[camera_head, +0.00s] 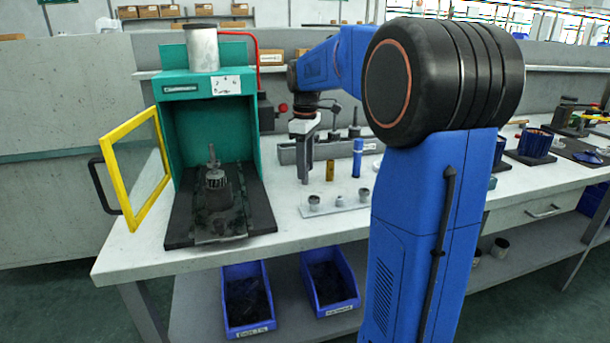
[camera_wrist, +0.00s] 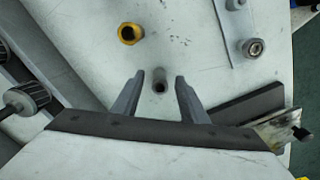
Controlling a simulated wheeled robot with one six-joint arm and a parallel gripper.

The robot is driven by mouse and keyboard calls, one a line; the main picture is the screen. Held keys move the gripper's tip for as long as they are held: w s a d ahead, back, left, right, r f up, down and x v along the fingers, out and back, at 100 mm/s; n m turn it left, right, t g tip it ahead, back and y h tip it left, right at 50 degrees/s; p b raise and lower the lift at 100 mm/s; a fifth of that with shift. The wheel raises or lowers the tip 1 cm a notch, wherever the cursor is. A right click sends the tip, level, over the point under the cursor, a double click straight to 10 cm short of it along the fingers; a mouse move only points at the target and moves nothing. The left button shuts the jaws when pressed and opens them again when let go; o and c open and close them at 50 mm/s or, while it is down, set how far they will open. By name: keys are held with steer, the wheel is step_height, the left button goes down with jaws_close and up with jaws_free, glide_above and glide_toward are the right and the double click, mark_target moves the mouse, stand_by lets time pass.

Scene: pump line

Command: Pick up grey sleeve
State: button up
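A small grey sleeve (camera_wrist: 159,80) stands on the white bench top in the wrist view, seen from above with its dark bore showing. My gripper (camera_wrist: 160,82) is open, with one finger on each side of the sleeve and a visible gap to each. I cannot tell how far the fingertips are above or around it. In the head view my gripper (camera_head: 304,178) points down over the bench, and the grey sleeve cannot be made out there. A brass-yellow sleeve (camera_head: 330,170) stands just right of the gripper; it also shows in the wrist view (camera_wrist: 130,33).
A blue sleeve (camera_head: 357,158) stands farther right. A pale plate (camera_head: 335,207) with small metal rings lies in front. A grey rack (camera_head: 345,149) with pump parts is behind. A green press cabinet (camera_head: 210,120) with an open yellow door (camera_head: 134,172) stands left.

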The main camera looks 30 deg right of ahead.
mark_target(306, 184)
steer(key=shift+f, duration=1.05)
steer(key=c, duration=0.9)
step_height(306, 184, up, 18)
steer(key=shift+r, duration=0.1)
steer(key=shift+s, duration=0.15)
